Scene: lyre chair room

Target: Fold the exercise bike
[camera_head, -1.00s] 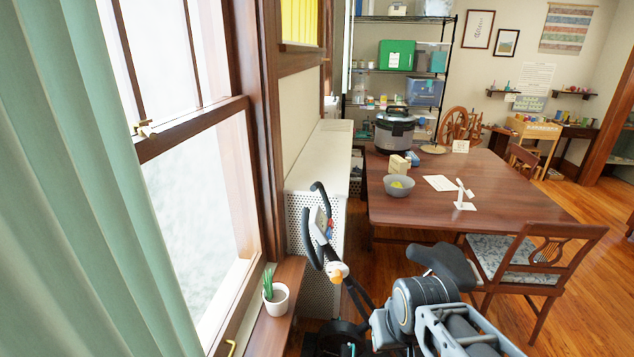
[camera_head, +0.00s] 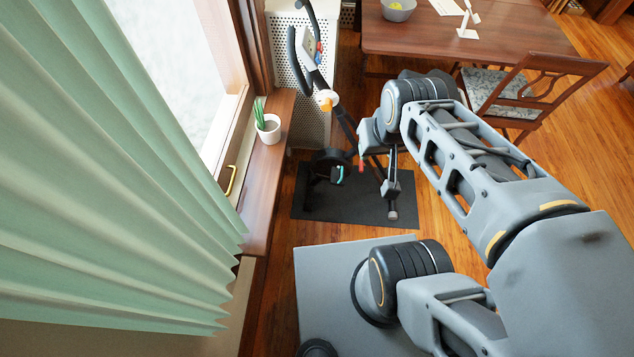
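The exercise bike (camera_head: 346,122) stands upright on a dark mat (camera_head: 350,206) beside the window. Its curved black handlebars (camera_head: 293,50) and small display are at the upper left of it, with an orange-and-white knob (camera_head: 326,100) on the post below. The dark wheel housing (camera_head: 330,164) sits low at the front. The seat and much of the rear frame are hidden behind my grey arm, which crosses from the lower right. My gripper is not clearly distinguishable among the small grey parts near the bike's rear, and I cannot tell its fingers or any contact.
A wooden sill (camera_head: 266,172) with a potted plant (camera_head: 268,124) and a green curtain (camera_head: 120,190) are on the left. A white perforated radiator cover (camera_head: 318,120) stands behind the bike. A table (camera_head: 430,38) and chair (camera_head: 540,85) are behind right. Wood floor shows right of the mat.

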